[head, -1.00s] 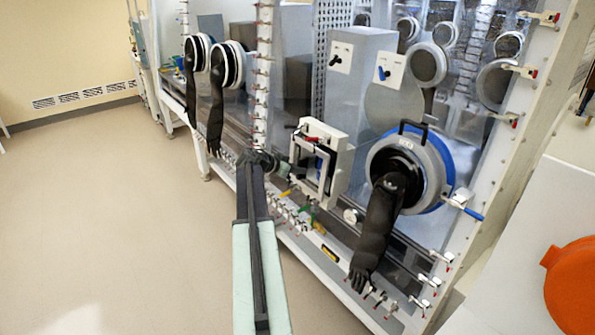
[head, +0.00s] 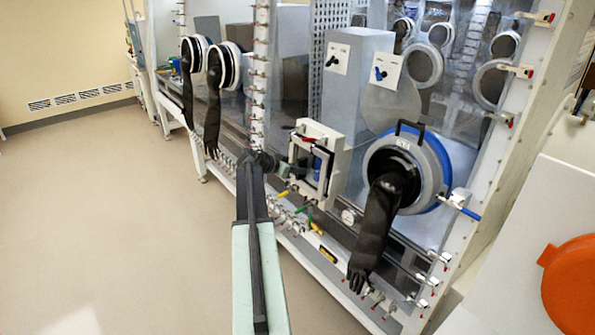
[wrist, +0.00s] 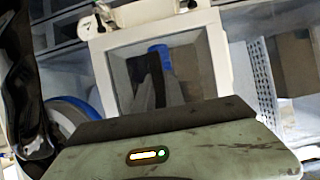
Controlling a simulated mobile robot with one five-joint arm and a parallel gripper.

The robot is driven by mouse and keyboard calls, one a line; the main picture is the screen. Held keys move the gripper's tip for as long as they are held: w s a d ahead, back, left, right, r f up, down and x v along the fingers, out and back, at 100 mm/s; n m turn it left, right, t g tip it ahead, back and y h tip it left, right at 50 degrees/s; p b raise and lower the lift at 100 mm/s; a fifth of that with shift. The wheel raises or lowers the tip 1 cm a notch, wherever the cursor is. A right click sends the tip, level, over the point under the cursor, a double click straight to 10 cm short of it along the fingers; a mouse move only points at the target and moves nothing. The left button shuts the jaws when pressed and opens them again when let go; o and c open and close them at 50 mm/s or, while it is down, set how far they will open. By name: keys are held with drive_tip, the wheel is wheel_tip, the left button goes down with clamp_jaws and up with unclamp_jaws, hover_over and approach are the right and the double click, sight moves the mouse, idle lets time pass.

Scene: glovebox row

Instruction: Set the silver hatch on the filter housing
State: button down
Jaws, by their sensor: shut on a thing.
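The filter housing (head: 341,150) is a cream box on the front of the glovebox, right of my gripper. Its squarish frame surrounds an opening with something blue inside; a red lever sits at its top. In the wrist view the housing's pale frame (wrist: 215,62) fills the middle, with the blue-topped part inside the opening. My gripper (head: 279,168) is shut, close to the housing's left side. The silver hatch is hard to make out at the jaws; its outline and any contact with the housing are unclear. In the wrist view my casing hides the fingertips and the frame's lower edge.
A glove port (head: 393,158) with a blue ring and a hanging black glove (head: 375,225) is right of the housing. Valves and fittings line the lower rail (head: 322,255). An orange round part (head: 572,278) is at the far right. The floor (head: 110,210) at left is clear.

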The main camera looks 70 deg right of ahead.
drive_tip(key=shift+s+d+f, duration=0.1)
drive_tip(key=shift+s+d, duration=0.5)
drive_tip(key=shift+d, duration=0.3)
idle(1.0)
drive_tip(key=c, duration=1.3)
unclamp_jaws()
drive_tip(key=p+v, duration=0.3)
drive_tip(key=v, duration=0.4)
drive_tip(key=shift+w+a, duration=0.15)
drive_tip(key=shift+a, duration=0.15)
